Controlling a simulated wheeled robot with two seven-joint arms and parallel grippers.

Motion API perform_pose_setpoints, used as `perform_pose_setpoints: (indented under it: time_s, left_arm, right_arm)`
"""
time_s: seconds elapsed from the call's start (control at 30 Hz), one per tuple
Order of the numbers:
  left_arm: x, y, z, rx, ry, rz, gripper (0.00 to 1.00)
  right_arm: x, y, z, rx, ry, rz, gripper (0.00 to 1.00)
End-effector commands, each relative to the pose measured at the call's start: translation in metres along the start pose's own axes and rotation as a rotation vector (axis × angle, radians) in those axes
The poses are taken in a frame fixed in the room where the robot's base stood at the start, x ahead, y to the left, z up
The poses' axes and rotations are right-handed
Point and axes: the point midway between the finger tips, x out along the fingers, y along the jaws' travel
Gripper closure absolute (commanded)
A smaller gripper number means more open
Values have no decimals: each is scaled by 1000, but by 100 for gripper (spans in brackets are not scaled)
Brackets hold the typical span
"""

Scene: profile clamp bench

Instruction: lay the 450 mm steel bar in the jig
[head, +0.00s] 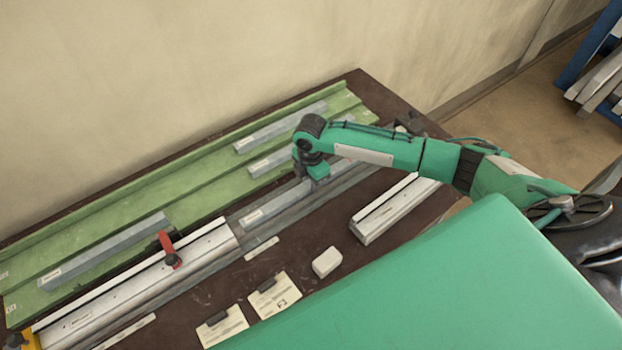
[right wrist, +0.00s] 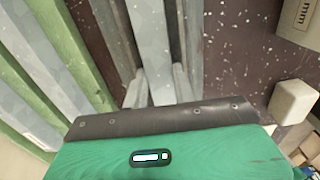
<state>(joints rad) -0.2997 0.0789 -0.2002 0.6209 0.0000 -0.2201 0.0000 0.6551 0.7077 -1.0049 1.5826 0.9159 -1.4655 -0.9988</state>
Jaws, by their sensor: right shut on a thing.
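My right gripper (head: 318,178) is shut on a grey steel bar (head: 275,204) with a small pale label; its length cannot be read. In the right wrist view the bar (right wrist: 152,38) runs between the two fingers (right wrist: 158,88). The bar lies along the jig's dark grey channel (head: 205,262), in it or just above it; I cannot tell whether it rests on the bottom. My left gripper is not in view.
A green rack (head: 190,175) behind the jig carries several grey bars, one long bar (head: 105,250) at the left. A short silver profile (head: 395,208), a white block (head: 327,262) and two clipped cards (head: 275,296) lie in front on the brown bench.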

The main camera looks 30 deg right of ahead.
Motion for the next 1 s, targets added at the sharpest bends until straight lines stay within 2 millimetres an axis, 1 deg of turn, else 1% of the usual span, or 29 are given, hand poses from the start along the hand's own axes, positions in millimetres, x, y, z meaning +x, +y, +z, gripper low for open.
perform_pose_setpoints:
  time_s: [0.03, 0.2, 0.23, 0.3, 0.47, 0.57, 0.63, 0.8, 0.9, 1.0]
  left_arm:
    - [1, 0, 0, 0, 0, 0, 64]
    - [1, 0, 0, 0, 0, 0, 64]
    - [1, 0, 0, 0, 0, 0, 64]
    - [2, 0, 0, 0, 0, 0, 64]
    - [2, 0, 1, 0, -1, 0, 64]
    - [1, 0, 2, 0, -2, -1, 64]
    - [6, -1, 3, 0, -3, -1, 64]
    - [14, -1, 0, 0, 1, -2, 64]
    - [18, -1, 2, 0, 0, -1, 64]
    - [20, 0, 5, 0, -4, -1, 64]
  right_arm:
    - [5, -2, 0, 0, 0, -4, 100]
    - [9, -3, 0, -1, -1, -7, 100]
    - [10, -4, -1, -1, -1, -9, 67]
    - [11, -4, -1, -1, -1, -11, 55]
    - [10, -6, -1, -2, -1, -14, 55]
    - [-1, -6, -1, -3, 0, -14, 55]
    - [-11, -4, -1, -3, 0, -12, 51]
    - [-52, -2, 0, -3, -1, -6, 51]
    - [-76, -1, 0, -2, 0, -4, 51]
    - [-95, -1, 0, -2, -1, -4, 51]
